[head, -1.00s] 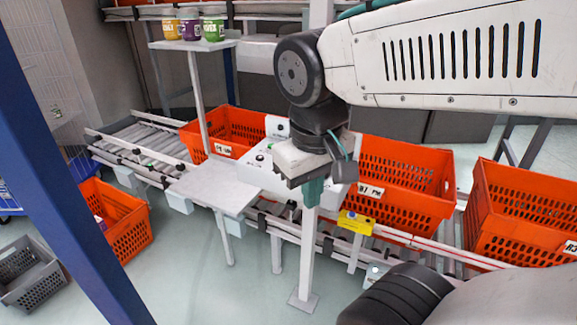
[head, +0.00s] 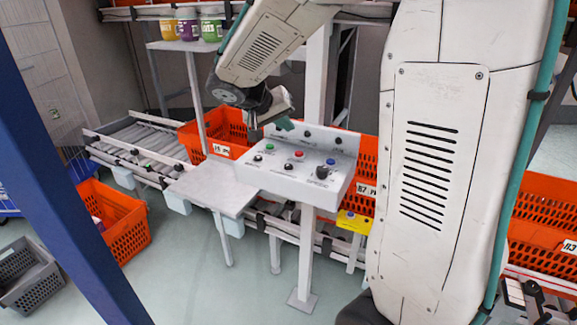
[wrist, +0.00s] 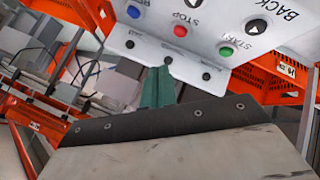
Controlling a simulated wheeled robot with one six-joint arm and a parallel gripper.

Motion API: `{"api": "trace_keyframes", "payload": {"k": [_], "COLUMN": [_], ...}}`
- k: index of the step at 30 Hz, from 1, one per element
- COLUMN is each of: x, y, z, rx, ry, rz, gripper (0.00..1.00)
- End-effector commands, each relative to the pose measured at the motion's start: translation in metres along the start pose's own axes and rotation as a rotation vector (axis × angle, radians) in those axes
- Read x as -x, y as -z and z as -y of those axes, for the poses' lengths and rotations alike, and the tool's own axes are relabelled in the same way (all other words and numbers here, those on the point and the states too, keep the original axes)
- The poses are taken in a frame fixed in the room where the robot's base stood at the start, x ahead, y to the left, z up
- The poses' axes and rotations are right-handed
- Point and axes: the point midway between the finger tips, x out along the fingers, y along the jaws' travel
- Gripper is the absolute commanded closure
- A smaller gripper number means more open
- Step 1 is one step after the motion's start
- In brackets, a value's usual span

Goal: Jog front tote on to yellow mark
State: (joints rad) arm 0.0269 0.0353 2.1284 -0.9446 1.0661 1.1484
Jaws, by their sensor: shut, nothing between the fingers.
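A white control panel (head: 308,170) on a post carries green, red, blue and black buttons and a black knob. My gripper (head: 286,124) is above the panel's back edge; its teal fingers are shut and empty. In the wrist view the fingers (wrist: 158,84) point at the panel face (wrist: 225,25), near a black button; I cannot tell if they touch. Legible labels there are BACK, START and STOP. An orange tote (head: 368,171) marked 87 stands on the conveyor behind the panel, partly hidden by my arm. A yellow piece (head: 353,222) sits at the conveyor's front rail.
Another orange tote (head: 192,138) stands left on the rollers, and one marked 113 (head: 545,215) at right. A grey side plate (head: 212,188) adjoins the panel. Orange (head: 127,225) and grey (head: 32,275) crates lie on the floor. A blue post (head: 70,165) crosses the left.

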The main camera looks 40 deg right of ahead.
Motion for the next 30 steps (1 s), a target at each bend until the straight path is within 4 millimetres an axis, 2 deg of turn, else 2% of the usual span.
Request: {"api": "trace_keyframes", "payload": {"k": [8,21,30], "x": [-0.006,-0.047,-0.060], "y": [-0.005,-0.035,-0.045], "z": [0.004,0.034,0.044], "rx": [0.001,0.003,0.001], "ry": [-0.001,-0.001,0.000], "rz": [0.002,0.004,0.002], "gripper": [1.00,1.00,1.00]}}
